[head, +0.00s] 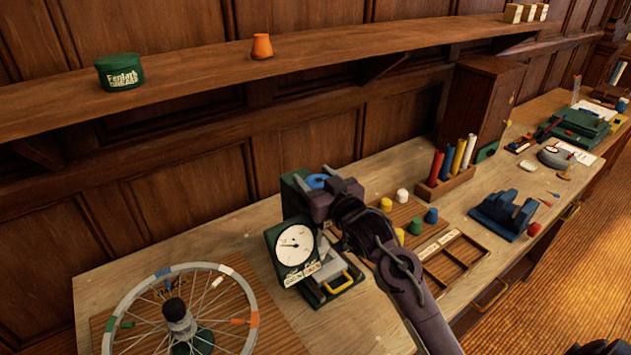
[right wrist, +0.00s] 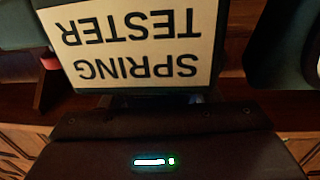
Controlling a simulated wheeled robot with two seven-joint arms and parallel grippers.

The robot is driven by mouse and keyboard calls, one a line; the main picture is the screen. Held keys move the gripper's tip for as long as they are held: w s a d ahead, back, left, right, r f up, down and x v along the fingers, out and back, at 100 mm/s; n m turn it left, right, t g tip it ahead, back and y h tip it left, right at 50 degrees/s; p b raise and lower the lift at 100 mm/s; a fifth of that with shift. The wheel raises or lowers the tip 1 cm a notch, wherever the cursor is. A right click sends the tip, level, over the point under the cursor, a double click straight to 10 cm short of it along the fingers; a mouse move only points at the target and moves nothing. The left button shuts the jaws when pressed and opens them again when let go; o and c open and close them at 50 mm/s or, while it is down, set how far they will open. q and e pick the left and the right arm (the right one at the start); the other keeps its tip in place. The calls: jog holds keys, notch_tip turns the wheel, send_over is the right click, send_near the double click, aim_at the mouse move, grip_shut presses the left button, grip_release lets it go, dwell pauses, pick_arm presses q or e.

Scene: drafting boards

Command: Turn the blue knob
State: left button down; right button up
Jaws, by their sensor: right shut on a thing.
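The blue knob (head: 316,182) shows in the head view on top of the dark green spring tester (head: 290,191), partly hidden by my right gripper. My right gripper (head: 322,190) reaches in from the right and is shut on the knob. In the right wrist view the tester's "SPRING TESTER" label (right wrist: 140,42) appears upside down, close to the gripper body (right wrist: 165,140). The knob and the fingertips cannot be made out clearly there. The tester has a round white dial (head: 295,245) with a dark needle. My left gripper is not in view.
A spoked wheel (head: 255,320) lies left of the tester. A yellow handle (head: 338,283) is at the tester's base. Coloured pegs (head: 415,226), a wooden tray (head: 487,248) and a blue block (head: 503,212) are to the right. A shelf (head: 200,80) runs above the bench.

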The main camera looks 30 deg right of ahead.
jog(key=shift+d+m+h+b, duration=0.15)
jog(key=shift+m+h+b, duration=0.25)
jog(key=shift+m+h, duration=0.8)
jog(key=o, duration=1)
jog(key=shift+s+f, duration=0.1)
jog(key=shift+s, duration=0.15)
jog(key=s+b, duration=0.1)
jog(key=s, duration=0.1)
jog(key=s+b, duration=0.1)
jog(key=s, duration=0.1)
jog(key=s+a, duration=0.1)
jog(key=s, duration=0.1)
jog(key=shift+s+b, duration=0.2)
jog(key=shift+b, duration=0.2)
jog(key=shift+s, duration=0.45)
